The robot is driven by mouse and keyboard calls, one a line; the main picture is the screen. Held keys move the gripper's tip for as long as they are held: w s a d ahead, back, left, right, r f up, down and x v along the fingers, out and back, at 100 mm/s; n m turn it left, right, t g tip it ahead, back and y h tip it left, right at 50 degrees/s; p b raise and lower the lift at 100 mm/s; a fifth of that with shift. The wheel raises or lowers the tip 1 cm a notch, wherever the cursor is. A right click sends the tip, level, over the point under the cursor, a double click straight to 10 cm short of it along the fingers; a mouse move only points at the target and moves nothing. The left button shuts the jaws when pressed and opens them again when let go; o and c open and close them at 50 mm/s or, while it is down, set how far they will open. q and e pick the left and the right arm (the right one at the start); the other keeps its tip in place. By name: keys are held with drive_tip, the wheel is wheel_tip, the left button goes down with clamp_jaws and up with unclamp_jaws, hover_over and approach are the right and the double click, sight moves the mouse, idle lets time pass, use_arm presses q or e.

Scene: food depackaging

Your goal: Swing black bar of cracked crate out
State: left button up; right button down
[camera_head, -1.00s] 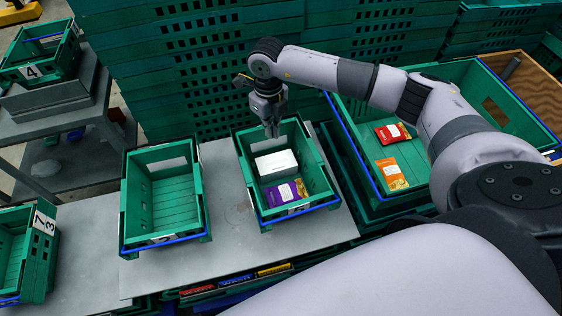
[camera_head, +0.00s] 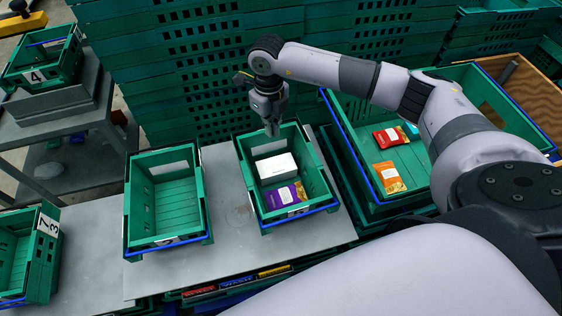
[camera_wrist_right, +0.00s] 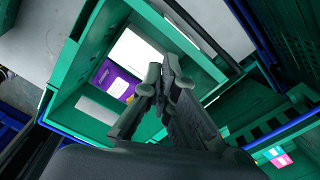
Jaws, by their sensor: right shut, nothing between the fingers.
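My right gripper (camera_head: 272,130) is shut and empty at the far rim of the middle green crate (camera_head: 245,190). In the right wrist view the closed fingers (camera_wrist_right: 167,80) point over this crate (camera_wrist_right: 62,100). A white box (camera_head: 277,168) and a purple packet (camera_head: 286,195) lie inside it. A blue bar shows along its near edge. I cannot make out a crack or clearly pick out a black bar. Whether the fingertips touch the rim is unclear. My left gripper is not in view.
An empty green crate (camera_head: 137,205) stands left of the middle one on the grey table (camera_head: 95,265). A large green crate (camera_head: 352,150) at right holds a red packet (camera_head: 390,136) and an orange packet (camera_head: 389,177). Tall stacks of green crates (camera_head: 190,70) rise behind.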

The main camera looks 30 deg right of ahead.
drive_tip(key=r+p, duration=0.2)
drive_tip(key=r, duration=0.1)
drive_tip(key=r+p, duration=0.1)
drive_tip(key=r, duration=0.1)
drive_tip(key=shift+s+r, duration=0.15)
drive_tip(key=shift+s, duration=0.2)
idle(0.3)
